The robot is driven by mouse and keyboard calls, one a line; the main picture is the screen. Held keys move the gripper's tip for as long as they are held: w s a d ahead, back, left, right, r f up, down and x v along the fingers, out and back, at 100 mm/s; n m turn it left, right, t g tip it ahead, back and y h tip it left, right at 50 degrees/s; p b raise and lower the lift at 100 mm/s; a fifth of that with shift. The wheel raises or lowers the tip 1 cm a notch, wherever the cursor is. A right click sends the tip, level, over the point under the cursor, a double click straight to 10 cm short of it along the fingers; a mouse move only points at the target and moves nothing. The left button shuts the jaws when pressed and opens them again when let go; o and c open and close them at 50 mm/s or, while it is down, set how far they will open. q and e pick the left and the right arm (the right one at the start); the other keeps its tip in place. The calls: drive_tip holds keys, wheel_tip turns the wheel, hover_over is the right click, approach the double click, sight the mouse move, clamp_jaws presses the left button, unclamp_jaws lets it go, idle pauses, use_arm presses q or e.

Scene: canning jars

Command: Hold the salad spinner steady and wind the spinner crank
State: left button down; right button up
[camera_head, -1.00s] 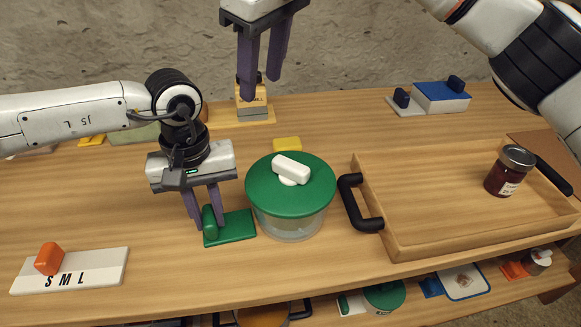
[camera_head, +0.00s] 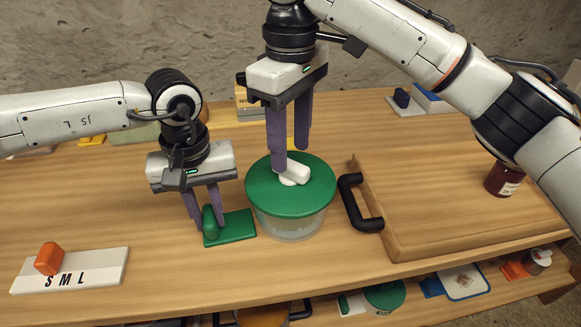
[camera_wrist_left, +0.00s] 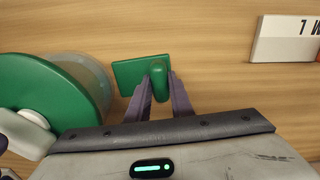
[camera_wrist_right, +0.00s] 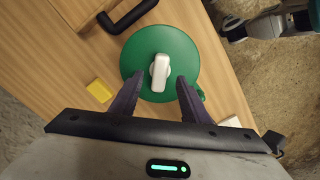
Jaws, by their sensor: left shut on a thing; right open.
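The salad spinner (camera_head: 291,218) stands upright on the table, a clear bowl under a green lid (camera_head: 318,191). Its white crank (camera_head: 298,173) lies across the top of the lid, and it also shows in the right wrist view (camera_wrist_right: 160,72). My left gripper (camera_head: 207,222) is shut on the green upright handle (camera_wrist_left: 159,80) of a green flat base (camera_head: 238,226) beside the bowl. My right gripper (camera_head: 289,162) is open over the lid, its fingertips close around the crank. Whether they touch the crank I cannot tell.
A wooden tray (camera_head: 400,248) with a black handle (camera_head: 349,207) stands close on the right, with a red jar (camera_head: 503,181). A yellow block (camera_wrist_right: 99,90) lies behind the spinner. A white S M L board (camera_head: 100,268) with an orange knob lies front left.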

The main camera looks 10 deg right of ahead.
sight(291, 163)
drive_tip(key=shift+f, duration=1.75)
clamp_jaws()
drive_tip(key=m, duration=0.4)
drive_tip(key=shift+m, duration=0.3)
drive_tip(key=shift+m, duration=2.3)
